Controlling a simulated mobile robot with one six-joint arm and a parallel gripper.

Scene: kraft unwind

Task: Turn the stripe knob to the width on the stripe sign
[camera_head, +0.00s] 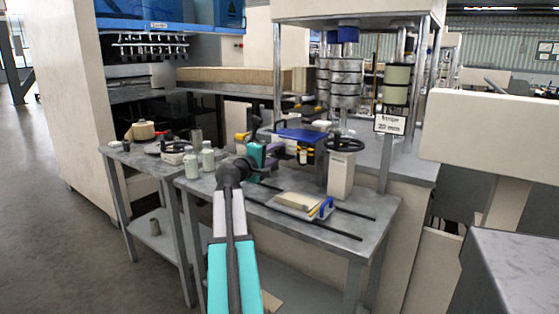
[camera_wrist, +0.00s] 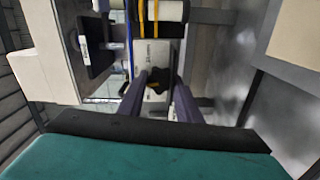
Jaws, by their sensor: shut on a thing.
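The stripe sign (camera_head: 391,124) hangs on the frame post at the right in the head view; it appears to read "Stripe 20 mm". My gripper (camera_head: 278,151) reaches rightward over the bench to a small machine with a blue top (camera_head: 300,135). In the wrist view, my gripper's dark fingers (camera_wrist: 159,85) are shut on a small dark knob, the stripe knob (camera_wrist: 156,83), in front of a pale labelled face (camera_wrist: 153,53). An orange mark shows by the knob. The knob's setting is too small to read, and the head view does not show the knob clearly.
A pale post with a black handwheel (camera_head: 345,145) stands right of the machine. A board with a blue handle (camera_head: 303,203) and dark rails lie on the grey bench (camera_head: 300,240). Pale bottles (camera_head: 208,158) stand at left. Metal rollers (camera_head: 345,82) rise behind.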

